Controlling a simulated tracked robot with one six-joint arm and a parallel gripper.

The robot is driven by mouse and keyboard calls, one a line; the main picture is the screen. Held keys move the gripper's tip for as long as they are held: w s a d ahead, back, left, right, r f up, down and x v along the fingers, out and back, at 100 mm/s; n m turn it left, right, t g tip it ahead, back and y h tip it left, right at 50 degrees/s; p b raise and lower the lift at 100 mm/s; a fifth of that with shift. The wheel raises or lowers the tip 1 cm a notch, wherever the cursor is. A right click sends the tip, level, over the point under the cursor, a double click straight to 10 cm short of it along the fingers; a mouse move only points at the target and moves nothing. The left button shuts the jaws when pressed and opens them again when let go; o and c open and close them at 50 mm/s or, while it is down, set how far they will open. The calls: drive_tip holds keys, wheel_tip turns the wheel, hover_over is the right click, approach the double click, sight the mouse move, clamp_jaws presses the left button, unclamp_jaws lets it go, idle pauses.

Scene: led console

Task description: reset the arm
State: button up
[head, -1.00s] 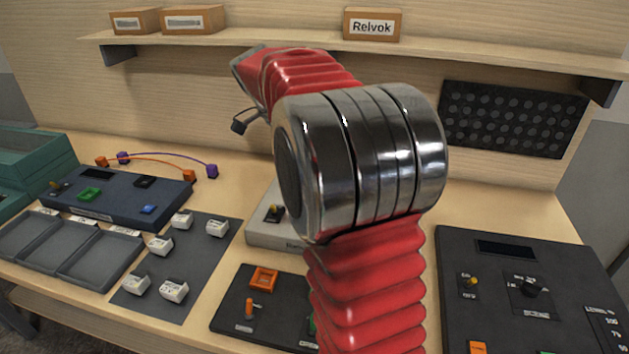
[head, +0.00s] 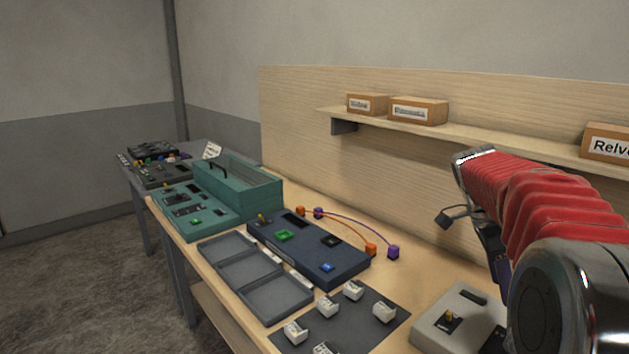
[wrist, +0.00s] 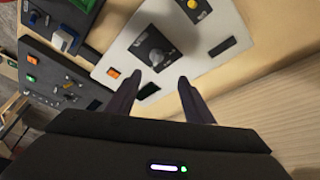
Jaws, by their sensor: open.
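My arm, red and ribbed with a polished metal joint, fills the right side of the head view (head: 560,205). It is bent, with its far end reaching up in front of the wooden back board. In the wrist view, my gripper (wrist: 158,80) has its two dark fingers spread apart with nothing between them. Beyond the fingertips lies a pale console (wrist: 180,55) with a black dial (wrist: 157,55), a yellow knob (wrist: 193,5) and an orange switch (wrist: 113,73). Whether the fingers touch it cannot be told.
A dark blue console (head: 345,272), grey trays (head: 262,268) and a dark mat (head: 365,338) with white blocks cover the bench. A teal box (head: 262,195) stands farther left. A shelf (head: 480,138) with cartons runs above. Floor (head: 80,270) lies open at left.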

drive_tip(key=s+a+f+n+t+y, duration=0.2)
drive_tip(key=s+a+f+n, duration=0.2)
drive_tip(key=a+f+n, duration=0.5)
drive_tip(key=s+a+r+n+t+y, duration=0.1)
drive_tip(key=s+a+r+n+t, duration=0.1)
drive_tip(key=s+a+n, duration=0.4)
drive_tip(key=s+a+r+n+t+y, duration=0.1)
drive_tip(key=s+a+r+n+t, duration=0.1)
drive_tip(key=s+a+n, duration=0.4)
drive_tip(key=s+a+t, duration=0.1)
drive_tip(key=s+a, duration=0.2)
drive_tip(key=a, duration=0.1)
drive_tip(key=shift+s+a, duration=0.25)
drive_tip(key=shift+a, duration=0.15)
drive_tip(key=shift+d+r, duration=0.1)
